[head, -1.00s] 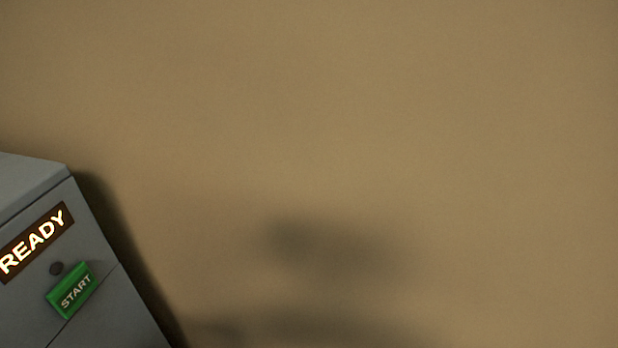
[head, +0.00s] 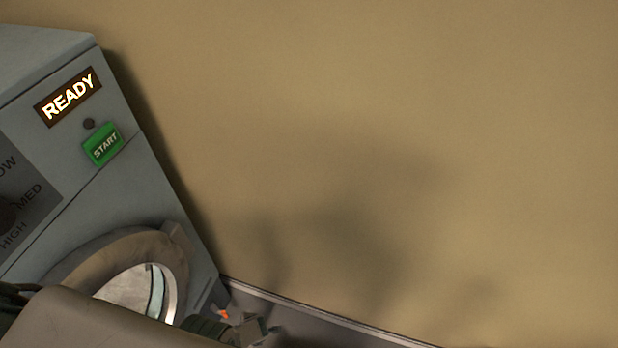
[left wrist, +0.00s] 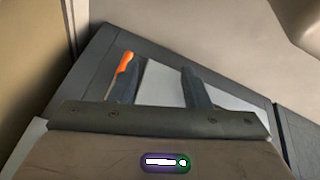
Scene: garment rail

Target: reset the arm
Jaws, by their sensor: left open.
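My left arm reaches in from the lower left of the head view, and its left gripper (head: 252,330) is partly cut off by the bottom edge. In the left wrist view the left gripper (left wrist: 158,78) has its two fingers spread apart with nothing between them. My right gripper is in neither view.
A grey machine (head: 150,190) stands at the left, with a lit READY sign (head: 69,97), a green START button (head: 103,145), a dial panel and a round door (head: 120,252).

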